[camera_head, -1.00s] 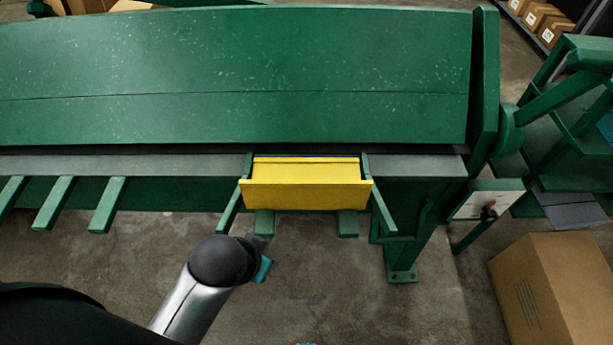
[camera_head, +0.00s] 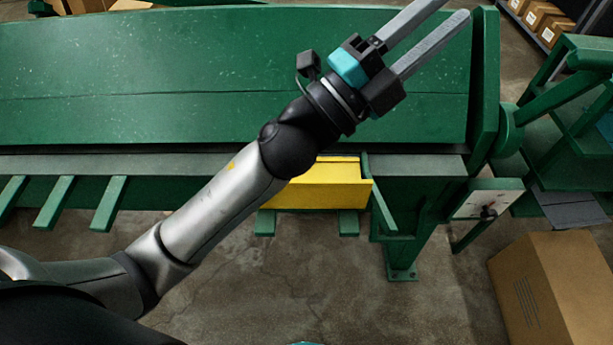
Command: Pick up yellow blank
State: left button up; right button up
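The yellow blank (camera_head: 335,188) sits at the front edge of the green machine, on its short front supports. My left forearm crosses in front of it and hides its left part. My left gripper (camera_head: 448,15) is raised above and to the right of the blank, in front of the machine's green upper panel. Its two long grey fingers are apart with nothing seen between them, though one tip is cut off by the top edge. My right gripper is not in view.
The green machine (camera_head: 150,100) spans the view, with several green arms (camera_head: 108,204) jutting from its front. A control box (camera_head: 487,203) hangs at its right. A cardboard box (camera_head: 560,290) stands on the floor at lower right. The floor below the blank is clear.

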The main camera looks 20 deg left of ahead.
pick_arm(q)
jog(key=s+d+m+g+h, duration=0.5)
jog(key=d+m+g, duration=0.1)
jog(key=m+g, duration=0.65)
jog(key=m+g+y, duration=0.4)
jog(key=m+y, duration=0.8)
jog(key=y, duration=1.1)
send_over(306, 182)
notch_tip(306, 182, down, 20)
jog(key=f, duration=0.9)
jog(key=shift+w+d+f+b, duration=0.1)
jog(key=shift+w+f+b, duration=0.2)
jog(key=shift+w, duration=0.1)
jog(key=shift+s+f, duration=0.2)
jog(key=shift+f, duration=1.1)
jog(key=shift+s+f, duration=0.2)
jog(key=shift+f, duration=1.1)
grip_shut()
jog(key=shift+r, duration=0.1)
